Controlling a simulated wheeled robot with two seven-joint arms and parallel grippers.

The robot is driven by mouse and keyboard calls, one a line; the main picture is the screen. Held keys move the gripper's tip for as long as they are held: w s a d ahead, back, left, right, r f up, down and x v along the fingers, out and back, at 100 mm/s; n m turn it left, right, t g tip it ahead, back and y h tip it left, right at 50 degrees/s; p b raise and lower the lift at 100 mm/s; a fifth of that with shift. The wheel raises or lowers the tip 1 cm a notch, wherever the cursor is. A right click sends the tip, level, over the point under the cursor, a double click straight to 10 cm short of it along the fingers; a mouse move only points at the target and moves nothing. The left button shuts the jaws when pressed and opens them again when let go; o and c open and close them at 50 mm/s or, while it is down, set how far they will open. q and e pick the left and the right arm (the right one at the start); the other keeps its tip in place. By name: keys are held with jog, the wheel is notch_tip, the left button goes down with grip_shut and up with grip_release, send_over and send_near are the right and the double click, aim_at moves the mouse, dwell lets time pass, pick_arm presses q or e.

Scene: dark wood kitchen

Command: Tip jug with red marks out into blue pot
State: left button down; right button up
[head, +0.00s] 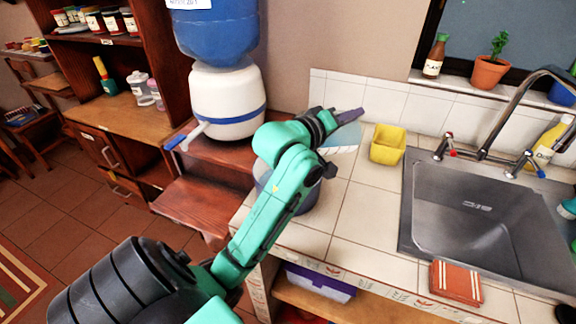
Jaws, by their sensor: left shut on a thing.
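My left gripper (349,116) is over the tiled counter, left of the yellow container. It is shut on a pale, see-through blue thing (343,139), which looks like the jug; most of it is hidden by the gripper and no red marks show. A round grey-blue pot (305,200) stands on the counter's left end, below and left of the gripper. My left arm hides much of the pot, and its inside cannot be seen. My right gripper is not in view.
A yellow container (388,144) stands near the tiled back wall. A metal sink (480,225) with a tall tap is at right. A folded red cloth (456,283) lies at the front edge. A water dispenser (226,103) stands at left. The counter between pot and sink is clear.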

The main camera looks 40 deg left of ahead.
pick_arm(q)
jog(key=shift+s+a+t+b, duration=0.2)
jog(key=shift+s+t+b, duration=0.1)
jog(key=shift+s+b, duration=0.25)
jog(key=shift+s+a+t+b, duration=0.2)
jog(key=shift+s+t+b, duration=0.1)
jog(key=shift+s+b, duration=0.25)
dwell(0.8)
jog(key=shift+s+a+r+n+t+b, duration=0.25)
jog(key=shift+s+r+t+b, duration=0.2)
jog(key=shift+b, duration=0.35)
jog(key=shift+s+a+r+n+t+b, duration=0.2)
jog(key=shift+s+r+t+b, duration=0.15)
jog(key=shift+s+t+b, duration=0.3)
dwell(1.0)
